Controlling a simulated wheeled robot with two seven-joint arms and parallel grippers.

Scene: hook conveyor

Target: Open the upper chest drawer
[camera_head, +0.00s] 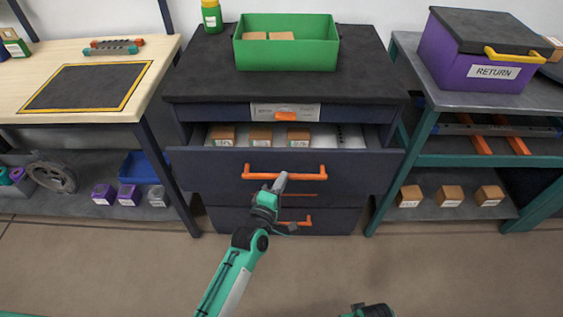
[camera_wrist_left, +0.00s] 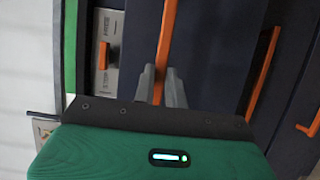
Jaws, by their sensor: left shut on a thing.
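The dark chest (camera_head: 188,88) stands in the middle. Its upper drawer (camera_head: 205,175) is pulled partly out, and several small brown boxes (camera_head: 260,136) sit inside near the back. The drawer's orange bar handle (camera_head: 310,177) runs along its front. My left gripper (camera_head: 281,180) is shut on this handle near its middle. In the left wrist view the orange handle (camera_wrist_left: 167,45) passes between the grey fingers of my left gripper (camera_wrist_left: 161,83). My right gripper is not in view; only a dark piece, likely of my right arm, shows at the bottom edge.
A green tray (camera_head: 287,60) and a green bottle (camera_head: 211,16) stand on the chest. More orange handles (camera_head: 297,222) show on the front below. A workbench (camera_head: 155,60) stands left, a shelf (camera_head: 425,145) right. The floor in front (camera_head: 440,270) is clear.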

